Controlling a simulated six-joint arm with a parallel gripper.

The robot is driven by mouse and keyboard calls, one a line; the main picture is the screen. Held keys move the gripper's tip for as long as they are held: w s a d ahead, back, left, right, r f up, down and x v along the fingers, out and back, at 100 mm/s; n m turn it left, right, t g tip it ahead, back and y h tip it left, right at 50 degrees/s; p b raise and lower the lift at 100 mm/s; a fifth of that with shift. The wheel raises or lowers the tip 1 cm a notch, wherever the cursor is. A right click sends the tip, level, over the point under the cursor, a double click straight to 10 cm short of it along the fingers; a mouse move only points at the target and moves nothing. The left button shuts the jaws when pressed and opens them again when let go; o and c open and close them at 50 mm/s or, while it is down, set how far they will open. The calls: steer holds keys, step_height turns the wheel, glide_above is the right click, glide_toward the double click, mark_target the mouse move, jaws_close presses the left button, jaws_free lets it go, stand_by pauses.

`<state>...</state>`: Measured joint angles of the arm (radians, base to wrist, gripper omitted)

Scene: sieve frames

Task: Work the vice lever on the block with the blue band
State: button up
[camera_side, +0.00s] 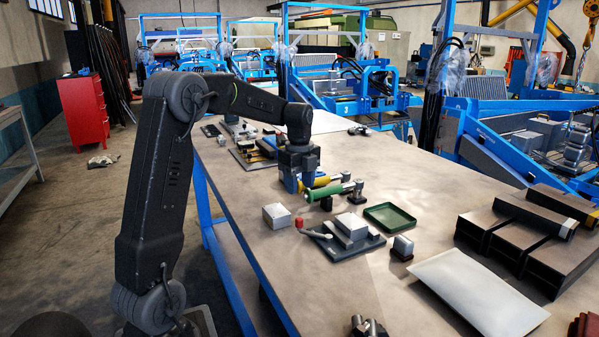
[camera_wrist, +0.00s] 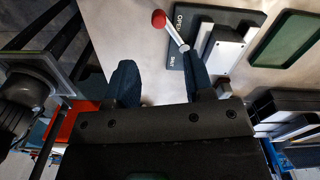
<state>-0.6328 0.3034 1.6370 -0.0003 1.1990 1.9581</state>
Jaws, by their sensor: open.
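A vice with a dark base plate (camera_side: 352,248) and pale grey jaws stands on the bench, in front of my gripper in the side view. Its lever (camera_side: 316,234) ends in a red knob (camera_side: 298,222). In the wrist view the red knob (camera_wrist: 158,18) lies beyond my fingertips, and the pale lever (camera_wrist: 176,36) slants beside lettering on the plate (camera_wrist: 240,17). The knob is nearest the lettering that seems to read OPEN. No blue band can be made out on the block there. My gripper (camera_side: 299,188) is open and empty; its fingers also show in the wrist view (camera_wrist: 160,75).
A pale block (camera_side: 277,215) is left of the vice. A green tray (camera_side: 389,217), a small grey-topped block (camera_side: 402,248) and dark channels (camera_side: 525,230) are to the right.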

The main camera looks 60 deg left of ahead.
steer(key=shift+r, duration=1.7)
steer(key=s+d+r+n+t, duration=0.1)
steer(key=s+d+r+n, duration=0.15)
steer(key=d, duration=0.55)
steer(key=s+d+r+n+t, duration=0.1)
steer(key=s+d+n, duration=0.25)
steer(key=d, duration=0.45)
steer(key=s+d+f+n+t, duration=0.3)
steer(key=s+d+n, duration=0.6)
steer(key=s+d, duration=0.1)
steer(key=shift+s+d+f+t, duration=0.15)
steer(key=shift+s+d+t, duration=0.15)
steer(key=shift+s, duration=0.4)
